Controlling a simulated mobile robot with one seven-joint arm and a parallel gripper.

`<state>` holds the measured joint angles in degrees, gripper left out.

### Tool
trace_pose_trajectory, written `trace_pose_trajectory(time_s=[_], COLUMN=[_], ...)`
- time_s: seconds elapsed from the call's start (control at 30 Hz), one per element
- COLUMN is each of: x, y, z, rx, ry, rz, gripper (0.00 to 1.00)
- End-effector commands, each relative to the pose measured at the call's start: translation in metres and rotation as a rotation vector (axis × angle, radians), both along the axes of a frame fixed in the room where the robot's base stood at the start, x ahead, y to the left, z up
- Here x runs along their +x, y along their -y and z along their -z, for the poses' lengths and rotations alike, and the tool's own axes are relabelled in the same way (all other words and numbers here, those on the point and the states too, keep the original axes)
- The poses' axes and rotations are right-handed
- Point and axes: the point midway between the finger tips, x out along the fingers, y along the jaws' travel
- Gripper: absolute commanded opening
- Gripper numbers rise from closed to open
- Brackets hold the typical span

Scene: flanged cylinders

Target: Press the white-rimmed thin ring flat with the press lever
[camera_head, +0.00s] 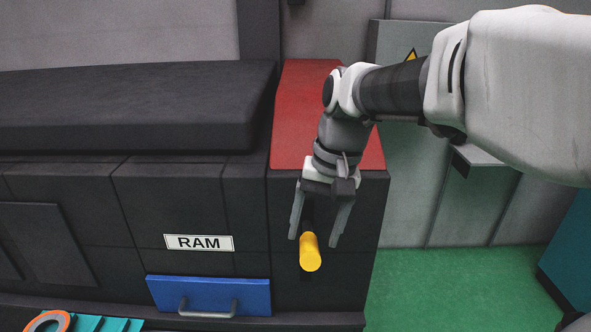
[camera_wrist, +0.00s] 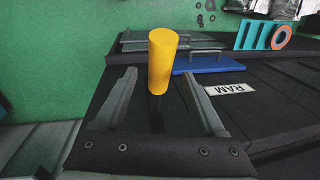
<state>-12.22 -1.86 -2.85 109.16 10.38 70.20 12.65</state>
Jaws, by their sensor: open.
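The press lever has a yellow cylindrical handle (camera_head: 310,254) on the front of the dark machine, beside the RAM label (camera_head: 199,242). My gripper (camera_head: 318,238) is open, with one finger on each side of the handle in the head view. In the wrist view, the yellow handle (camera_wrist: 162,60) stands between and beyond the open fingertips (camera_wrist: 158,78); I cannot tell whether a finger touches it. An orange ring with a pale rim (camera_head: 50,322) sits at the lower left by a teal rack (camera_head: 108,324), partly cut off. The ring (camera_wrist: 281,37) also shows in the wrist view.
A blue drawer (camera_head: 208,296) with a grey handle is below the label. A red panel (camera_head: 290,110) tops the machine's right part. Green floor (camera_head: 450,285) lies open to the right, with a teal block (camera_head: 570,250) at the right edge.

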Motion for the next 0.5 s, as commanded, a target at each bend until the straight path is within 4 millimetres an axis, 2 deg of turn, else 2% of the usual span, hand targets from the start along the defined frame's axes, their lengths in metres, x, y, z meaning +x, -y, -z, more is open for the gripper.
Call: trace_pose_trajectory(time_s=[0.03, 0.2, 0.5], x=[0.000, 0.000, 0.001], y=[-0.002, -0.007, -0.009], z=[0.011, 0.036, 0.050], rx=[-0.001, -0.001, 0.000], ry=[-0.004, -0.003, 0.000], rz=[-0.002, -0.002, -0.001], gripper=[0.72, 0.72, 0.72])
